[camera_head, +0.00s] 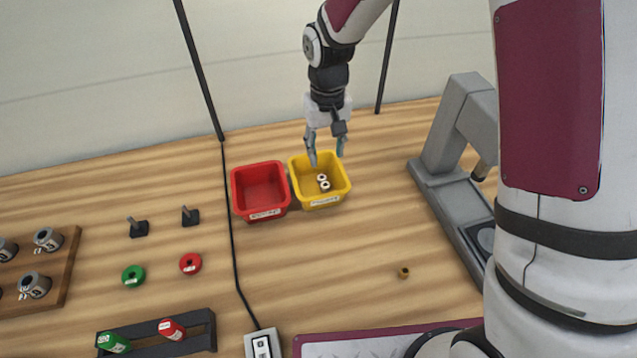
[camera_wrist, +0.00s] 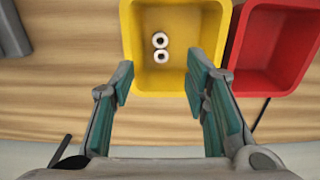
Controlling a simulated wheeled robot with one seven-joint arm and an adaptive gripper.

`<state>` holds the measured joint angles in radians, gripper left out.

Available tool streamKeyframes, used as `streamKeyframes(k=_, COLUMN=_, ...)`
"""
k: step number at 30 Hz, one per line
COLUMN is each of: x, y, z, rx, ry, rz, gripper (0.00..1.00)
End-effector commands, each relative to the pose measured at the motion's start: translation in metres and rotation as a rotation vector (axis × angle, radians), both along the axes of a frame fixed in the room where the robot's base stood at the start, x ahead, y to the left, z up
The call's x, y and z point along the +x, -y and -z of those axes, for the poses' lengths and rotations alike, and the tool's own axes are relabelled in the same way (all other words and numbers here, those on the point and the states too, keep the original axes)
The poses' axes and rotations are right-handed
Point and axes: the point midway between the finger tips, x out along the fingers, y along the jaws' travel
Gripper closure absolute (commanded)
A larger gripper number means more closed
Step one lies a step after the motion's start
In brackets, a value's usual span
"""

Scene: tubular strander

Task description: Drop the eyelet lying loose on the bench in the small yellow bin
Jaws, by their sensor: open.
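The small yellow bin (camera_head: 340,191) stands on the bench beside the red bin. It also shows in the wrist view (camera_wrist: 180,82). Two white ring-shaped eyelets (camera_head: 323,180) lie close together on its floor; they show clearly in the wrist view (camera_wrist: 160,48). My gripper (camera_head: 326,153) is open and empty above the back edge of the yellow bin, pointing down. In the wrist view its fingers (camera_wrist: 160,76) are spread wide with nothing between them. No white eyelet shows on the bench outside the bin.
A red bin (camera_head: 261,188) stands directly left of the yellow one. A small brass-coloured piece (camera_head: 403,272) lies on the bench at front right. A grey press (camera_head: 455,150) stands at right. A black cable (camera_head: 233,250) runs left of the bins to a switch box (camera_head: 262,344).

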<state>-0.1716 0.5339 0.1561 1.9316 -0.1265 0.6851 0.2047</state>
Motion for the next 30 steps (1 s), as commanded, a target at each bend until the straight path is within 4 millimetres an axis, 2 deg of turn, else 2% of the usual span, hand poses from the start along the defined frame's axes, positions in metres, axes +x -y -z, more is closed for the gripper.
streamKeyframes(k=1, x=0.001, y=0.0, z=-0.013, rx=0.001, ry=0.006, rz=0.001, gripper=0.58)
streamKeyframes(k=6, x=0.001, y=0.0, z=-0.045, rx=0.002, ry=0.004, rz=0.002, gripper=0.58)
streamKeyframes(k=12, x=0.001, y=0.0, z=-0.069, rx=0.0, ry=0.002, rz=0.001, gripper=0.58)
streamKeyframes(k=30, x=-0.001, y=0.001, z=-0.077, rx=0.0, ry=0.002, rz=0.002, gripper=0.58)
